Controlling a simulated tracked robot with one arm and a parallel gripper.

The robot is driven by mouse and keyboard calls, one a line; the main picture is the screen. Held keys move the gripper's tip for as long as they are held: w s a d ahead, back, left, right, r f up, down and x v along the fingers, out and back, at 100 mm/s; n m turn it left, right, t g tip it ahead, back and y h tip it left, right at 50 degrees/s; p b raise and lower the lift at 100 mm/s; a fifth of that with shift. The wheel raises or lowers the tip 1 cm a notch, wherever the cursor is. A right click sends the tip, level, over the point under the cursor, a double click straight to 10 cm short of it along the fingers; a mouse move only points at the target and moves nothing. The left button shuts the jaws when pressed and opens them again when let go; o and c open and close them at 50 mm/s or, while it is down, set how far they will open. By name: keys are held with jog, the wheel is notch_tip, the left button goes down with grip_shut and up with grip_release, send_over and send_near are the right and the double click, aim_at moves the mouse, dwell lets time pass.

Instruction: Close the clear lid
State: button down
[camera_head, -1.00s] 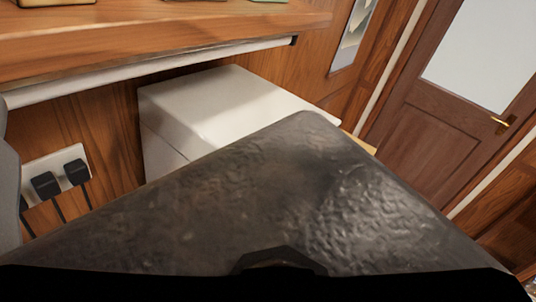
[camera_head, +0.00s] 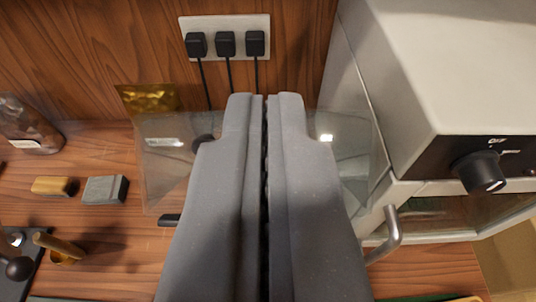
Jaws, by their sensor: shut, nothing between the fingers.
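The clear lid (camera_head: 165,175) is a see-through panel behind my gripper, showing on both sides of it between the left counter and the white appliance. My gripper (camera_head: 265,100) fills the middle of the view, its two grey fingers side by side, shut and empty. The fingers hide the middle of the lid. I cannot tell whether they touch it, or how far open it stands. A dark round knob (camera_head: 202,143) and a black handle-like piece (camera_head: 169,220) show at the left of the fingers.
A white appliance (camera_head: 420,50) with a dial (camera_head: 481,172) and metal handle (camera_head: 387,236) stands close at right. A socket strip (camera_head: 225,22) with black plugs and cables is on the wall behind.

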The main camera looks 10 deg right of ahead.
jog(key=x, duration=0.7)
jog(key=shift+w+r, duration=0.1)
jog(key=shift+w, duration=0.1)
jog(key=shift+s+a+f, duration=0.1)
jog(key=shift+s+f, duration=0.75)
jog(key=shift+f, duration=0.2)
jog(key=shift+s+f, duration=0.35)
jog(key=shift+f, duration=0.25)
jog(key=shift+a, duration=0.1)
